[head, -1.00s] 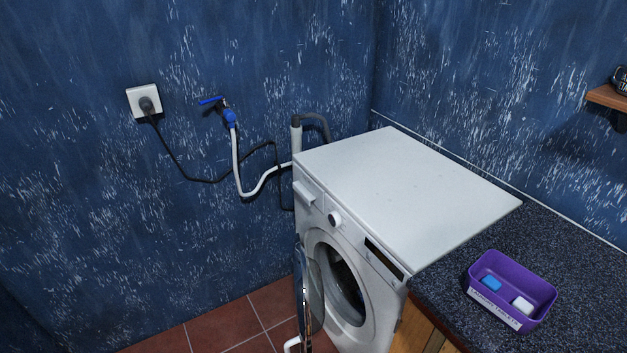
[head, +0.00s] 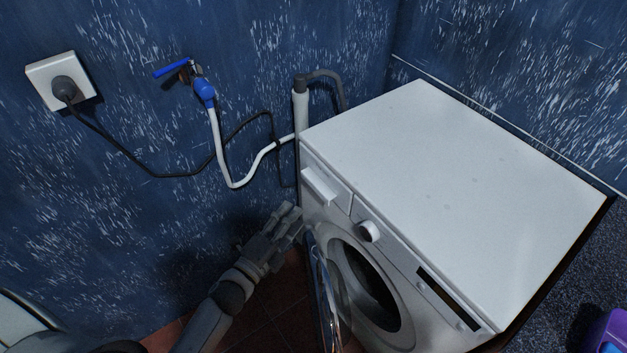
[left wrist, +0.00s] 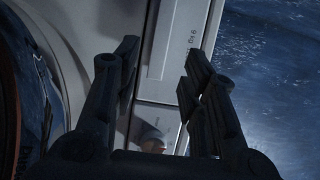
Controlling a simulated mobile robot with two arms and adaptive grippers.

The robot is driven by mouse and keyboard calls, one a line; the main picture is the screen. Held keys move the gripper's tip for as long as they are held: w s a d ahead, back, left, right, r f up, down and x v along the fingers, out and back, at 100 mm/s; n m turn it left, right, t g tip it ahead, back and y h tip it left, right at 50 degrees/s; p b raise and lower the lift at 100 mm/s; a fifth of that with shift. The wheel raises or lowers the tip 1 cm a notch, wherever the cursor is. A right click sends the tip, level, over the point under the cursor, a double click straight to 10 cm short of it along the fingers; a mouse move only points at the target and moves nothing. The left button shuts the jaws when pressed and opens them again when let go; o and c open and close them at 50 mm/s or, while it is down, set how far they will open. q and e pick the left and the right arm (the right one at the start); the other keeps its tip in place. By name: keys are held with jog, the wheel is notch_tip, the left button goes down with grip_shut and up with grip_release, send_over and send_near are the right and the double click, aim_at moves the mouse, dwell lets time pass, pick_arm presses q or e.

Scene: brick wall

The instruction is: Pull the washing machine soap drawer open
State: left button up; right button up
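The white washing machine (head: 450,150) stands in the corner. Its soap drawer (head: 325,186) is at the upper left of the front panel and looks shut, flush with the panel apart from its protruding handle. My left gripper (head: 292,215) is just in front of and slightly below the drawer. In the left wrist view, my left gripper (left wrist: 160,75) is open and empty, its fingers apart with the drawer front (left wrist: 178,40) showing between and beyond them. I cannot tell whether a finger touches it. My right gripper is not in view.
The round door (head: 324,290) hangs open below the drawer, close to my left arm. A dial (head: 368,231) sits right of the drawer. A tap (head: 203,92) with a white hose and a socket (head: 63,83) are on the wall. A purple tub (head: 606,332) is at the right.

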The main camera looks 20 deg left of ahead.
aim_at(314, 189)
pick_arm(q)
jog(key=b+x, duration=0.1)
jog(key=x, duration=0.7)
jog(key=shift+w+d+f+b, duration=0.1)
jog(key=shift+w+b, duration=0.15)
jog(key=shift+b, duration=0.1)
jog(key=shift+x, duration=0.8)
jog(key=c, duration=0.7)
grip_shut()
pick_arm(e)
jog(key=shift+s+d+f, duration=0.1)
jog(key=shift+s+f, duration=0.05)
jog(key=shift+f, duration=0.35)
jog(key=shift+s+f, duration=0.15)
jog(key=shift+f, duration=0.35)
